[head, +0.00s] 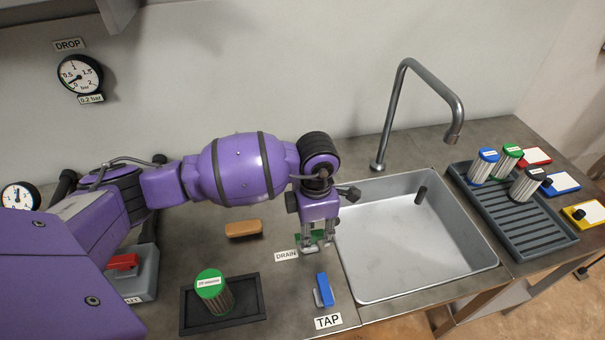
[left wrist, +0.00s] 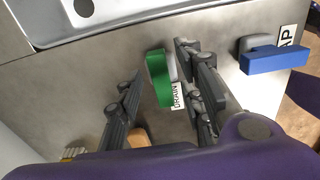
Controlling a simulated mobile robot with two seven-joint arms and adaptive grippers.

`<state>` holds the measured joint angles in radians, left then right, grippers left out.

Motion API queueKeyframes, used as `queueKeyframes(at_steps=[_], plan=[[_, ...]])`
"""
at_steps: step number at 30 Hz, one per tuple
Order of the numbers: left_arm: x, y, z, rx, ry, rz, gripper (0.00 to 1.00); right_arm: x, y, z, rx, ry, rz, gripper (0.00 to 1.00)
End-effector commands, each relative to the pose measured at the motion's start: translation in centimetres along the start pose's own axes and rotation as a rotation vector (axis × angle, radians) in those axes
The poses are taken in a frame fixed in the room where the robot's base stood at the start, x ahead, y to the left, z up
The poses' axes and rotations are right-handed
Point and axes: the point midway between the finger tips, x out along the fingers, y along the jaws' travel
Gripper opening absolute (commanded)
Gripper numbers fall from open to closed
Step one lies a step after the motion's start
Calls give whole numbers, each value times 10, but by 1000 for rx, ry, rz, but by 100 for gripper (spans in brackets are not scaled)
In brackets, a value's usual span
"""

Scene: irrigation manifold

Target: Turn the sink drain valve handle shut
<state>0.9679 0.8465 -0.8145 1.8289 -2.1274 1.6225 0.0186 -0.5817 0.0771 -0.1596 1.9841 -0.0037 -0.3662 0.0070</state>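The sink drain valve handle is a green lever (left wrist: 158,78) beside the DRAIN label (left wrist: 177,96) on the counter, left of the sink. My left gripper (head: 309,246) points down over it in the head view and hides much of it. In the left wrist view, my left gripper (left wrist: 159,62) is open, with one finger on each side of the green handle. Gaps show between the handle and the fingers, closer on the right finger. I cannot tell the exact height of the fingertips. My right gripper is not in view.
The blue tap handle (head: 324,290) stands close in front, by the TAP label (head: 328,322). The steel sink (head: 420,285) lies right. A green-capped filter (head: 213,290) stands in a black tray (head: 252,312); a tan block (head: 243,229) lies behind it. A ribbed rack (head: 530,240) holds filters.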

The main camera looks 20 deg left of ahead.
Motion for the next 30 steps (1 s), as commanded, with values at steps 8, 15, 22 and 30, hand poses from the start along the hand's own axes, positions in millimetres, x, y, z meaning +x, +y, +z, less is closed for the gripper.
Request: queueKeyframes(at_steps=[8, 15, 22, 30], plan=[[0, 0, 1, 1, -3, 2, 33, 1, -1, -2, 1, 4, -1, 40], [0, 0, 2, 1, -3, 2, 1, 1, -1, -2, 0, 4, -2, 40], [0, 0, 2, 6, -3, 2, 0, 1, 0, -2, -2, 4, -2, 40], [0, 0, 2, 92, -3, 2, 0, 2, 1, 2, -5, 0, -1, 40]])
